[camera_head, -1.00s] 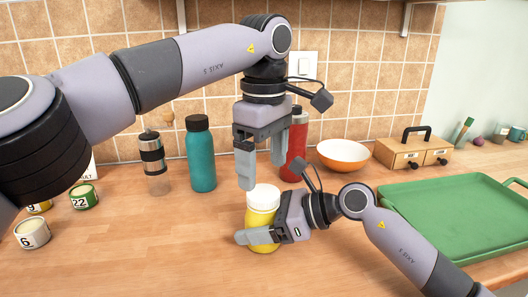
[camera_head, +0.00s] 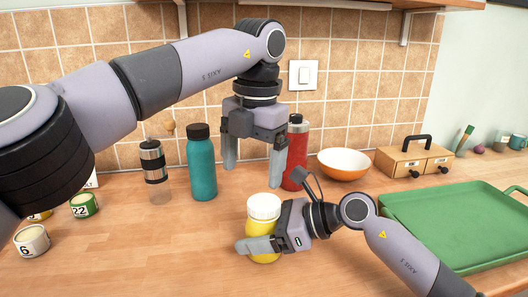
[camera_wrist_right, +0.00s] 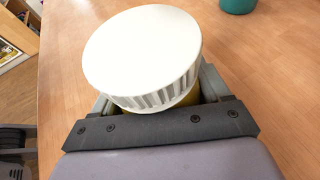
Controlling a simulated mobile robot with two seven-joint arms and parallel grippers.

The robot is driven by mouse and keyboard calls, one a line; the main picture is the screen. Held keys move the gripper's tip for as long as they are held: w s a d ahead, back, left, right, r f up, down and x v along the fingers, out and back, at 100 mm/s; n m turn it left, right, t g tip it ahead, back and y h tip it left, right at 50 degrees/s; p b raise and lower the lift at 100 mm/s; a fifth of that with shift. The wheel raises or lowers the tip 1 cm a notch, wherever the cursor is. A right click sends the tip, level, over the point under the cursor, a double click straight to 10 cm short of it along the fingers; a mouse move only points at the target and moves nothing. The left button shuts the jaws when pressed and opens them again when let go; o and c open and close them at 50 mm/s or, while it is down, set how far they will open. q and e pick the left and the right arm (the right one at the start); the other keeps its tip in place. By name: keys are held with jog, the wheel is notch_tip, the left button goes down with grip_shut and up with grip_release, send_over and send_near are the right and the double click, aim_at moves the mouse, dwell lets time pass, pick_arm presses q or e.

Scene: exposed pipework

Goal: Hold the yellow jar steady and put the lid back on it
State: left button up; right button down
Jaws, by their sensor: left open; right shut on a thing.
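The yellow jar (camera_head: 262,228) stands on the wooden counter. The white lid (camera_head: 264,206) sits on top of the jar's mouth; it also shows large in the right wrist view (camera_wrist_right: 145,55). I cannot tell whether it is fully seated. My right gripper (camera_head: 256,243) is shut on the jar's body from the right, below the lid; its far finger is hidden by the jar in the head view. My left gripper (camera_head: 252,176) is open and empty, pointing down above and behind the lid, clear of it.
A red bottle (camera_head: 297,150) and a teal bottle (camera_head: 202,168) stand behind. An orange bowl (camera_head: 343,164) and a wooden drawer box (camera_head: 414,160) are at the back right. A green tray (camera_head: 450,220) lies right. Small numbered tins (camera_head: 32,241) stand left. The counter left of the jar is clear.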

aim_at(264, 202)
pick_arm(q)
jog(key=n, duration=0.5)
jog(key=shift+d+r, duration=0.1)
jog(key=shift+r, duration=0.15)
jog(key=n, duration=0.6)
jog(key=shift+s+d+r, duration=0.1)
jog(key=shift+d+r, duration=0.1)
jog(key=shift+r, duration=0.05)
jog(key=n, duration=0.6)
jog(key=shift+s+d+r+h, duration=0.2)
jog(key=shift+d+r+h, duration=0.1)
jog(key=shift+d+r, duration=0.05)
jog(key=n, duration=0.5)
jog(key=shift+s+d+r, duration=0.15)
jog(key=shift+d+r, duration=0.1)
jog(key=shift+d, duration=0.15)
jog(key=shift+f, duration=0.15)
jog(key=shift+f, duration=3.85)
jog(key=c, duration=1.2)
jog(key=shift+o, duration=0.2)
jog(key=m, duration=0.6)
